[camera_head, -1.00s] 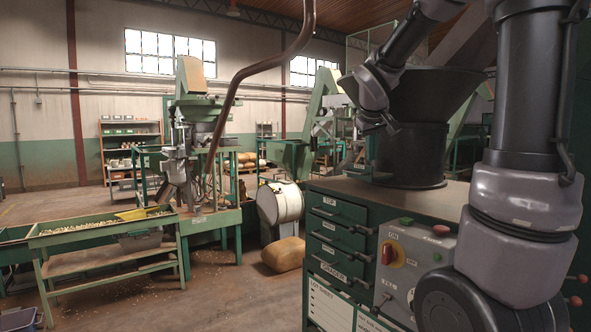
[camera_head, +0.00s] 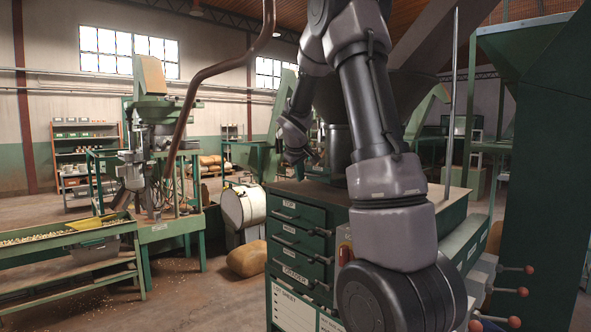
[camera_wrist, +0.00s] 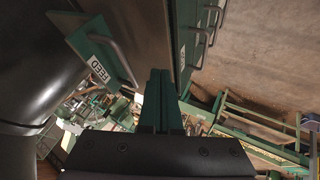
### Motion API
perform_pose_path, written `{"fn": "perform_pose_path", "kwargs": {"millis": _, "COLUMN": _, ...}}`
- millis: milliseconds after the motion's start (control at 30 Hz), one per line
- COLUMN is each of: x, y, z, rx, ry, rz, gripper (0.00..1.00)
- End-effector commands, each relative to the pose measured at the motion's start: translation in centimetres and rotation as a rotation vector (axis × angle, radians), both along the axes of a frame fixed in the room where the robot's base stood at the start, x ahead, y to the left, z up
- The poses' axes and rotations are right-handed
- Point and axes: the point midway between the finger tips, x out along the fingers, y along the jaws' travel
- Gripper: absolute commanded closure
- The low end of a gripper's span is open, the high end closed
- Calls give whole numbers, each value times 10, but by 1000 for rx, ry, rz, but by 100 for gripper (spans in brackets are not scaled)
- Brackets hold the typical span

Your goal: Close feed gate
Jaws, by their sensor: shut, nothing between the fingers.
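The feed gate (camera_wrist: 85,42) is a green plate with a white FEED label and a bent metal handle, at the upper left of the wrist view. How far it stands open I cannot tell. My gripper (camera_wrist: 160,75) is shut and empty, its green fingers to the right of the gate and apart from its handle in the picture. In the head view my gripper (camera_head: 293,145) is small and dark above the cabinet's left side.
The green drawer cabinet (camera_head: 292,243) stands below my gripper, its drawer handles facing left. A dark rounded hopper body (camera_wrist: 35,70) fills the wrist view's left side. A bent brown pipe (camera_head: 215,75) hangs at left.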

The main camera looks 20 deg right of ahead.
Motion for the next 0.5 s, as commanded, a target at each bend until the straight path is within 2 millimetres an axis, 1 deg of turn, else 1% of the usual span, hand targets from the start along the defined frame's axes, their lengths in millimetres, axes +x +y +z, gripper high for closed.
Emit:
{"fn": "perform_pose_path", "kwargs": {"millis": 33, "x": 2, "y": -9, "z": 2, "rx": 0, "ry": -3, "rz": -5, "gripper": 100}}
{"fn": "perform_pose_path", "kwargs": {"millis": 200, "x": 7, "y": -21, "z": 5, "rx": 1, "ry": -1, "rz": -3, "gripper": 100}}
{"fn": "perform_pose_path", "kwargs": {"millis": 500, "x": 8, "y": -24, "z": 6, "rx": 0, "ry": -1, "rz": 0, "gripper": 100}}
